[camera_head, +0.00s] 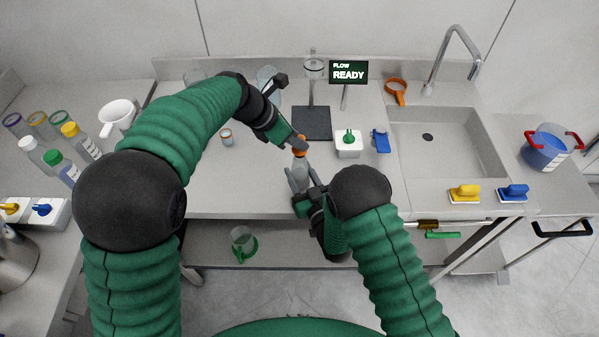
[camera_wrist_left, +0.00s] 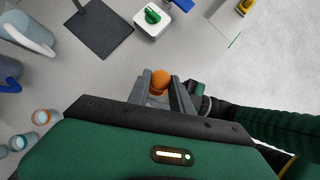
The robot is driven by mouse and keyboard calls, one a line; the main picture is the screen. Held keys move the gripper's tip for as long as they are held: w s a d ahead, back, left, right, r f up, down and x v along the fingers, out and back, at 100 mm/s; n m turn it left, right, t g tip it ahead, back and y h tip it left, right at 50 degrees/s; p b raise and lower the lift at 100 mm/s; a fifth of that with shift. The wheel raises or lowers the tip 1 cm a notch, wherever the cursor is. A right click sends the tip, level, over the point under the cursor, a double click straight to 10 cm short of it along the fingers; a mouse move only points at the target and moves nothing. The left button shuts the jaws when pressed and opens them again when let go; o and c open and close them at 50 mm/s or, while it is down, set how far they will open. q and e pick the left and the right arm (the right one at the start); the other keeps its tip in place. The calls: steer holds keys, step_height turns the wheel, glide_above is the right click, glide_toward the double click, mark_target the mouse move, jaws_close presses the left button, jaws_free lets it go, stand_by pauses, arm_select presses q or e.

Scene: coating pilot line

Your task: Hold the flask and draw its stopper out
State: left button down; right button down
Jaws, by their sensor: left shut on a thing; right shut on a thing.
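The flask (camera_head: 300,171) is pale, clear and upright in front of the bench in the head view. My right gripper (camera_head: 301,186) is shut on its body from the front. The orange stopper (camera_head: 299,153) is at the top of the flask, directly above the neck. My left gripper (camera_head: 299,143) is shut on the stopper from above. In the left wrist view the stopper's rounded orange top (camera_wrist_left: 160,79) shows between my left fingers (camera_wrist_left: 161,90). The fingers hide the joint between stopper and neck, so I cannot tell whether the stopper is seated.
Behind stand a dark plate with a rod (camera_head: 311,124), a white box with a green knob (camera_head: 348,144) and a blue item (camera_head: 380,140). A small jar (camera_head: 227,138) stands left. The sink (camera_head: 450,140) lies right. The bench front between jar and flask is clear.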

steer(key=c, duration=0.7)
jaws_free()
steer(key=shift+o, duration=0.2)
steer(key=v, duration=1.2)
steer(key=shift+f, duration=0.2)
